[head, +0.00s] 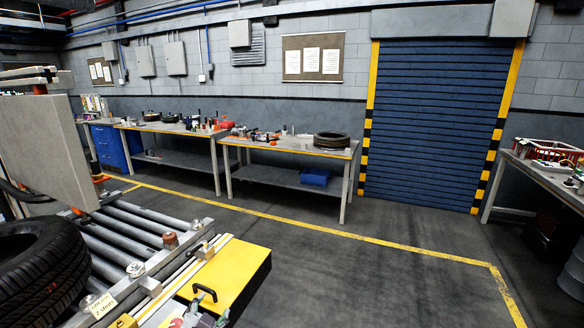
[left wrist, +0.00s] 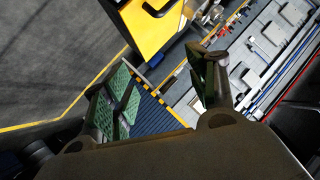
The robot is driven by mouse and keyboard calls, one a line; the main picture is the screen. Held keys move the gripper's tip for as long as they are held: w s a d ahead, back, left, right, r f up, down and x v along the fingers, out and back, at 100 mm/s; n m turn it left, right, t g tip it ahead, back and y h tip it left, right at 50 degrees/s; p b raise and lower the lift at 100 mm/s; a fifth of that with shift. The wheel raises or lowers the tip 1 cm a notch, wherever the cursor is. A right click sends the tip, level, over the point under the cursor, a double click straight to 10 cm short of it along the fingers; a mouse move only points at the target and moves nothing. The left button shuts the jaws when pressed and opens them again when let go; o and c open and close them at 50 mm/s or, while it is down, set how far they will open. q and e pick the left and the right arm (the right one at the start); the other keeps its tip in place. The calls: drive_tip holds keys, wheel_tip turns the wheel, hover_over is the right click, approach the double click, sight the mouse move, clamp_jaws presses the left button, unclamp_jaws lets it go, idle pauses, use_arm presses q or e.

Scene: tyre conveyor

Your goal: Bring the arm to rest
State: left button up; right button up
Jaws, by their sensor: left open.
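My left gripper (left wrist: 160,62) shows in the left wrist view with its two fingers spread wide and nothing between them. One finger has green pads facing the camera. In the head view, only a small grey part, seemingly of this gripper, shows at the bottom edge beside the yellow box. The left arm is mostly out of sight there. My right gripper is in neither view. A black tyre (head: 45,275) lies on the roller conveyor (head: 130,228) at the lower left of the head view, apart from the gripper.
The yellow box (head: 232,280) with a black handle sits at the conveyor's side; it also shows in the left wrist view (left wrist: 152,22). A grey panel (head: 45,150) stands over the rollers. Workbenches (head: 285,146) line the back wall. Open floor (head: 330,270) lies to the right.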

use_arm(q)
drive_tip(key=s+f+n+g+h, duration=0.1)
drive_tip(key=s+f+n+g, duration=0.1)
drive_tip(key=s+f+g, duration=0.6)
drive_tip(key=s+f+n+g, duration=0.2)
drive_tip(key=s+f, duration=0.2)
drive_tip(key=s, duration=0.7)
wheel_tip(320, 180, down, 33)
drive_tip(key=s+a, duration=0.2)
drive_tip(key=s+a+f, duration=0.3)
drive_tip(key=s+f, duration=0.7)
drive_tip(key=s+a+f+g, duration=0.1)
drive_tip(key=s+a+f, duration=0.3)
drive_tip(key=s+f, duration=0.6)
drive_tip(key=shift+s+g, duration=0.3)
drive_tip(key=shift+s, duration=0.4)
drive_tip(key=shift+s, duration=0.1)
